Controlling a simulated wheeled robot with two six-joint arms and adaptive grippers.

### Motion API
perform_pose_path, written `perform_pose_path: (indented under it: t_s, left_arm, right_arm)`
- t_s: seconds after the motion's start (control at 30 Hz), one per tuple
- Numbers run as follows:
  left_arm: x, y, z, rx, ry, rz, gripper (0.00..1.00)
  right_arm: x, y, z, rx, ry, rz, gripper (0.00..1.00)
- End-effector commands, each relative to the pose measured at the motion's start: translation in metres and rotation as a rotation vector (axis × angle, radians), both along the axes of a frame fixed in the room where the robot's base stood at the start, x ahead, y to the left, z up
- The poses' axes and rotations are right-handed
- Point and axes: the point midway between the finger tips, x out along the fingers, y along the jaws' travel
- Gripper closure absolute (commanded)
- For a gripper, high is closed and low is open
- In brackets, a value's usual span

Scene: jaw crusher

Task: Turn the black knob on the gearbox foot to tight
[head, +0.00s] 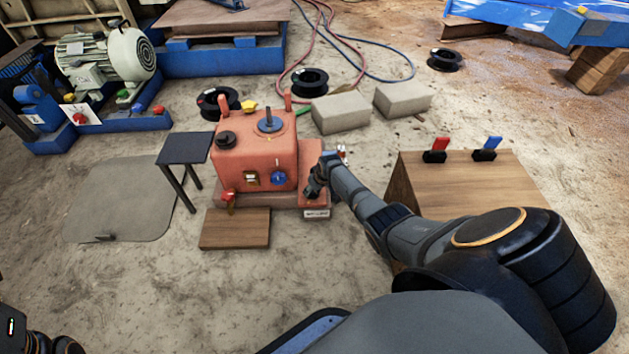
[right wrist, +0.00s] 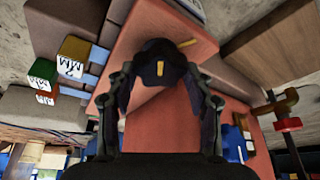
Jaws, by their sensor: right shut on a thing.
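The red gearbox (head: 262,150) stands on the floor at the middle left of the head view, with its foot (head: 313,153) reaching out to the right. My right gripper (head: 315,183) is low at the foot's front right and covers the knob in the head view. In the right wrist view the black knob (right wrist: 158,62) sits on the red foot (right wrist: 172,22), with a yellow mark on it. Another yellow mark lies on the foot, up and right of the knob. The fingers of my right gripper (right wrist: 160,88) are shut on the knob from both sides. My left gripper is not in view.
A wooden box (head: 455,185) with red and blue clamps stands right of my right arm. A wooden board (head: 235,228) lies before the gearbox, and a small black table (head: 184,150) stands left of it. Grey blocks (head: 340,112) lie behind. The floor in front is clear.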

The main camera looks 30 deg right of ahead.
Motion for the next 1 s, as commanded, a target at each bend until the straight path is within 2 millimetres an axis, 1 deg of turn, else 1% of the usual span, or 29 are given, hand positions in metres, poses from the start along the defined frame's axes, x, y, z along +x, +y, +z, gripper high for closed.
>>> perform_pose_path:
  t_s: [0.03, 0.1, 0.23, 0.4, 0.67, 1.0]
  left_arm:
    - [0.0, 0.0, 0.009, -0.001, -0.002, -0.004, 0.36]
    - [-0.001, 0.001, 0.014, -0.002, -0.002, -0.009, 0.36]
    - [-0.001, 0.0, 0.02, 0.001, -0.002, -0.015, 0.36]
    - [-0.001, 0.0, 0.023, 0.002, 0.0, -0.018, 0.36]
    - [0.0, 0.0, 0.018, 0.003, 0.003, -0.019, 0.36]
    - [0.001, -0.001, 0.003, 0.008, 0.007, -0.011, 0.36]
  right_arm:
    - [0.0, 0.002, 0.004, 0.003, 0.002, -0.041, 0.8]
    - [0.0, 0.003, 0.004, 0.002, 0.002, -0.105, 0.8]
    - [0.0, 0.004, 0.002, 0.002, 0.002, -0.23, 0.8]
    - [0.001, 0.004, 0.001, 0.002, 0.002, -0.39, 0.8]
    - [0.002, 0.006, -0.002, 0.001, 0.0, -0.635, 0.8]
    - [0.003, 0.006, -0.003, 0.001, 0.001, -0.907, 0.8]
